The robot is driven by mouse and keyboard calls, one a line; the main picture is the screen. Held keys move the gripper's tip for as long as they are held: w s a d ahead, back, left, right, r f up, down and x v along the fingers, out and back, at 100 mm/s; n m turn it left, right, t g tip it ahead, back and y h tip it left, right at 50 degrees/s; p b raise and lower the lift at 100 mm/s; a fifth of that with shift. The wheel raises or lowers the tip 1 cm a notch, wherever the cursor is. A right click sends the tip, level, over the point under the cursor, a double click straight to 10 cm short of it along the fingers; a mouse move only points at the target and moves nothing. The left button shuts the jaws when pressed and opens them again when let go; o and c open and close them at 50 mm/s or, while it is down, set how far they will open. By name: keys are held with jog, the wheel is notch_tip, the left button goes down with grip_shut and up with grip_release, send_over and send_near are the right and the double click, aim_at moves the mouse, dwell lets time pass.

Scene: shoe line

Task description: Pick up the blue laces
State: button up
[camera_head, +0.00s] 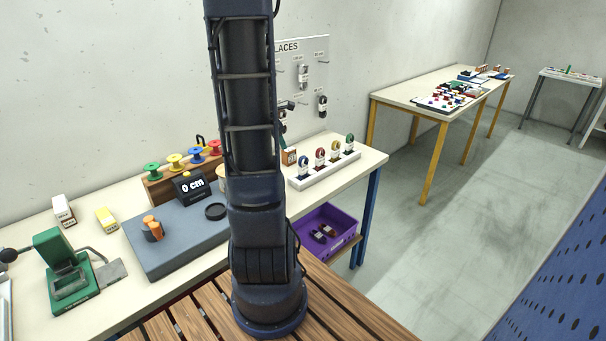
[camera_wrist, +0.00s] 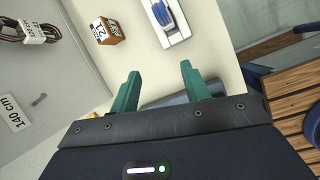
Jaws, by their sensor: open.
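The blue laces (camera_head: 303,162) stand at the left end of a white rack (camera_head: 328,170) on the bench, beside red, yellow and green ones.
A wall panel (camera_head: 312,62) holds dark laces. Left on the bench are coloured spools (camera_head: 174,161), a length display (camera_head: 191,187), a grey mat (camera_head: 165,246) and a green press (camera_head: 63,270). A purple crate (camera_head: 343,221) sits below the bench's right part.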

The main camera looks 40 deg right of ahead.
aim_at(303, 165)
jog(key=shift+s+d+f+n+g, duration=0.1)
jog(key=shift+s+d+f+n, duration=0.35)
jog(key=shift+d+f, duration=1.15)
jog(key=shift+s+d+f+n+g, duration=0.1)
jog(key=shift+d+f+n, duration=0.5)
jog(key=shift+d+f, duration=1.05)
jog(key=shift+s+d+f+n+g, duration=0.1)
jog(key=shift+s+d+f+n, duration=0.35)
jog(key=shift+d+f, duration=1.3)
jog(key=shift+f, duration=1.35)
jog(key=shift+d+f, duration=0.15)
jog(key=shift+f, duration=1.3)
grip_shut()
